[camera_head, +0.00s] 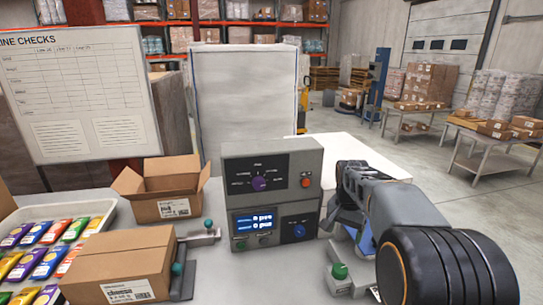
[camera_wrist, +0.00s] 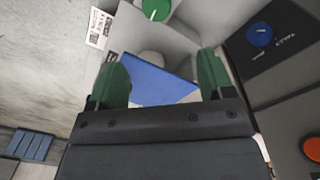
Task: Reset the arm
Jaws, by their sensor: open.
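My gripper (camera_head: 345,226) is at the right of the grey control box (camera_head: 229,172), above the worktop. The wrist view shows the gripper (camera_wrist: 162,75) with its two green fingers wide apart. A flat blue piece (camera_wrist: 150,83) shows between and beyond the fingers; whether they touch it I cannot tell. It is partly hidden by the gripper body. My arm comes in from the lower right in the head view.
A green-knobbed fixture (camera_head: 340,271) stands near my gripper. The control box has a purple dial (camera_head: 259,184), a blue knob (camera_head: 299,230) and an orange button (camera_head: 305,182). An open carton (camera_head: 172,207), a closed carton (camera_head: 118,262) and a packet tray (camera_head: 50,211) stand left.

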